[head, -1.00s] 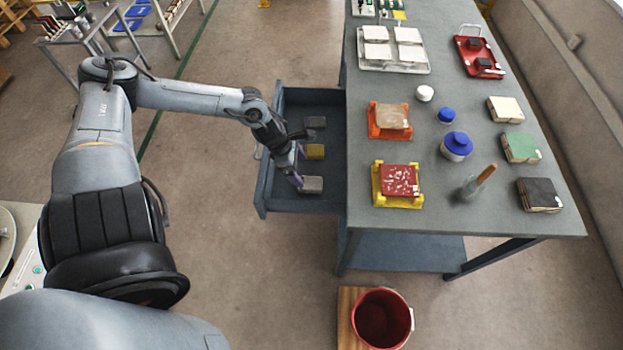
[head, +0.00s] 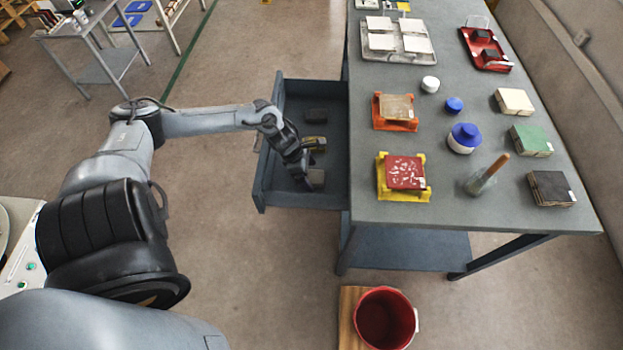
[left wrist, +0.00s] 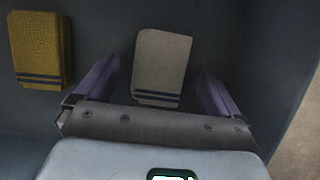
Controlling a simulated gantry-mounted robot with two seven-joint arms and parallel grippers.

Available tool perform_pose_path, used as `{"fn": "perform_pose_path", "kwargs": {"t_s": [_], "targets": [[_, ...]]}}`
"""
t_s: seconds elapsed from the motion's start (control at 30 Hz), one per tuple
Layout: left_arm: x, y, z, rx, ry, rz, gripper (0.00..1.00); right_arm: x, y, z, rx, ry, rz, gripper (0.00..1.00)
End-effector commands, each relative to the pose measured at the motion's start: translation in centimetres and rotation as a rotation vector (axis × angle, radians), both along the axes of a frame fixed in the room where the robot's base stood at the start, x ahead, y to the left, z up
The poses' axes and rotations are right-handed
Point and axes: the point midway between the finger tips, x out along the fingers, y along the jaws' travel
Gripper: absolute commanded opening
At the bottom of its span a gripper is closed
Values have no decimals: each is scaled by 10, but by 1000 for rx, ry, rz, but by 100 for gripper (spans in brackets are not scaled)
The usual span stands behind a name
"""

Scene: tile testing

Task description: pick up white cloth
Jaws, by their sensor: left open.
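The white cloth (left wrist: 160,65) is a pale folded cloth with dark stripes near one end, lying in the open drawer (head: 262,185). In the head view the white cloth (head: 318,175) is partly hidden by my left gripper (head: 308,172) and looks shaded. In the left wrist view the purple fingers of my left gripper (left wrist: 158,88) are open, one to each side of the cloth, with gaps between. The gripper holds nothing. My right gripper is not in view.
The drawer walls stand close around. The table (head: 455,205) to the right carries tiles, jars and trays. A red bucket (head: 384,318) stands below.

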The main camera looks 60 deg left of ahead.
Motion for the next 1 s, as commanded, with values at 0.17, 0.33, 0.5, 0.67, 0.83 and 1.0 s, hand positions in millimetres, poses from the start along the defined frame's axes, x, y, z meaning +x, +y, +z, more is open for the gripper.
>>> {"fn": "perform_pose_path", "kwargs": {"t_s": [0.17,0.33,0.5,0.67,0.83,1.0], "targets": [[3,-2,-7,1,1,-1,96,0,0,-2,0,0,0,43],[3,-2,-7,1,0,-2,96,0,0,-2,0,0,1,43],[3,-2,-7,1,0,-2,73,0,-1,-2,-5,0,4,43],[3,-2,-7,1,0,-2,48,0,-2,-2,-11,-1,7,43],[3,-2,-7,1,0,-2,36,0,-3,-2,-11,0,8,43],[3,-2,-5,1,-1,-1,36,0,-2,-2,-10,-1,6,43]]}}
